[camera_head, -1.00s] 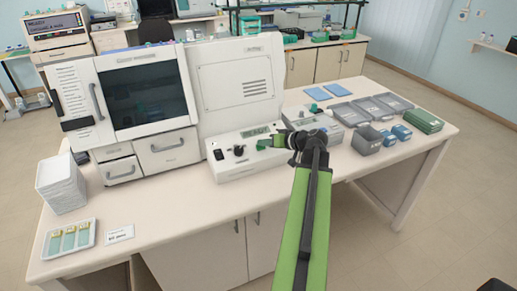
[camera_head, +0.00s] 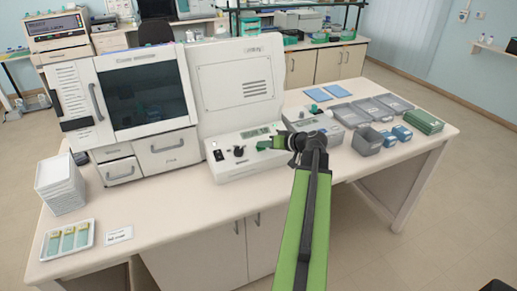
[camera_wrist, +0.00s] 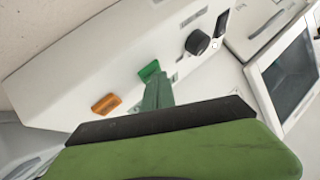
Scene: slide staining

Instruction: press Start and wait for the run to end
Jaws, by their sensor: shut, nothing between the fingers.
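The white slide stainer (camera_head: 218,120) stands on the bench with a sloped control panel (camera_head: 233,170) at its front right. The panel has a small display (camera_head: 256,132), too small to read, and a black knob (camera_head: 239,151), also in the wrist view (camera_wrist: 197,42). In the wrist view a bright green button (camera_wrist: 149,69) sits beside an orange button (camera_wrist: 106,104). My gripper (camera_wrist: 154,84) is shut and empty, its fingertips at the green button's near edge. I cannot tell whether they touch or press it. In the head view my gripper (camera_head: 268,143) is low over the panel.
A tray with several slides (camera_head: 67,240) and a stack of white trays (camera_head: 61,184) are at the bench's left. A second grey device (camera_head: 322,120), grey trays and blue boxes (camera_head: 400,133) are at the right. The bench front (camera_head: 190,212) is clear.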

